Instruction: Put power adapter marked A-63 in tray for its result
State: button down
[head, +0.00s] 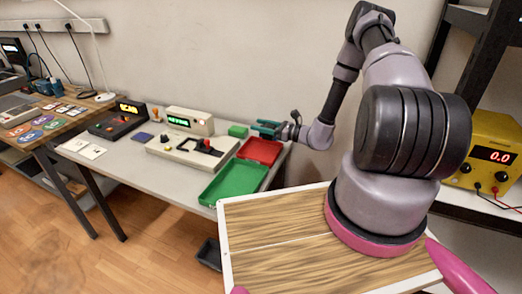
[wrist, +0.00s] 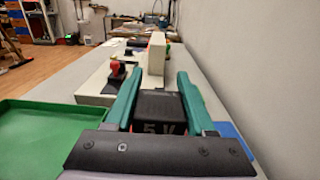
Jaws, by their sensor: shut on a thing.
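My gripper (head: 262,127) is shut on a black block, the power adapter (wrist: 158,106), between its teal fingers in the wrist view. The adapter's face reads "5 V"; I cannot see an A-63 mark. In the head view, the gripper is near the back right of the grey table, beside the red tray (head: 262,151). The green tray (head: 235,182) lies at the table's front right and also shows at left in the wrist view (wrist: 40,123). Both trays look empty. The tester (head: 192,152), with a red-knobbed lever and a green lit display (head: 178,121), stands left of the trays.
A flat blue thing (wrist: 232,130) lies right of my gripper in the wrist view. The wall runs close along the table's back edge.

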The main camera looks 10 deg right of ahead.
notch_tip(320, 180, down, 8)
jog(key=shift+f, duration=0.2)
dwell(0.3)
jog(key=shift+f, duration=0.15)
jog(key=shift+c, duration=1.2)
grip_release()
